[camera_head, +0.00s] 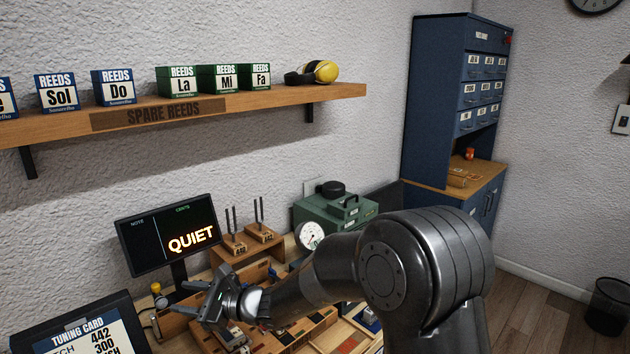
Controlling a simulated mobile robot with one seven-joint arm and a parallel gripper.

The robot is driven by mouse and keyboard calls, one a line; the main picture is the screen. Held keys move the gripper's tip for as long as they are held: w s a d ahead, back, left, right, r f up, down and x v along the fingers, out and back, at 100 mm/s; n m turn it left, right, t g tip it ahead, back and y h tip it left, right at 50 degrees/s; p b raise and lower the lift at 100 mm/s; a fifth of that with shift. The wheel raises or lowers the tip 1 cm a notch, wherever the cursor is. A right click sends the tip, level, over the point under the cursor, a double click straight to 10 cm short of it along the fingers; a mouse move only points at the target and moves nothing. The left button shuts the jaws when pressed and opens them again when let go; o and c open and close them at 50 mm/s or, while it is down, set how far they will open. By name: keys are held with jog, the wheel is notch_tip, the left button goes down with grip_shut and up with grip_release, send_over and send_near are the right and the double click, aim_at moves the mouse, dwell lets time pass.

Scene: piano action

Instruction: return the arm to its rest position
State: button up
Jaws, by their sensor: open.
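My gripper (192,302) is at the end of my dark metal arm, which reaches from the lower right toward the lower left. Its fingers are apart, and no object shows between them. It is above or beside a wooden tray (262,270) on the workbench. My arm hides part of the bench and some of the small items on it.
A screen reading QUIET (166,234) stands behind my gripper, near two tuning forks (246,216). A green case (335,208) and a round gauge (310,235) are close behind my arm. A tuning card display (80,330) is front left. A shelf (240,100) holds reed boxes.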

jog(key=s+d+r+n+h, duration=0.1)
jog(key=s+d+n+h, duration=0.4)
jog(key=d, duration=0.9)
jog(key=s+d+r+n+t+h, duration=0.1)
jog(key=s+d+n+h, duration=0.4)
jog(key=s+d, duration=0.5)
jog(key=s+d+r+n+t+h, duration=0.1)
jog(key=s+d+r+n+h, duration=0.2)
jog(key=d, duration=1.6)
jog(key=s+n+h, duration=0.3)
jog(key=s, duration=0.2)
jog(key=shift+d+r+h, duration=0.2)
jog(key=shift+d+h, duration=0.1)
jog(key=shift+d, duration=0.1)
jog(key=shift+s, duration=0.1)
jog(key=shift+c, duration=0.5)
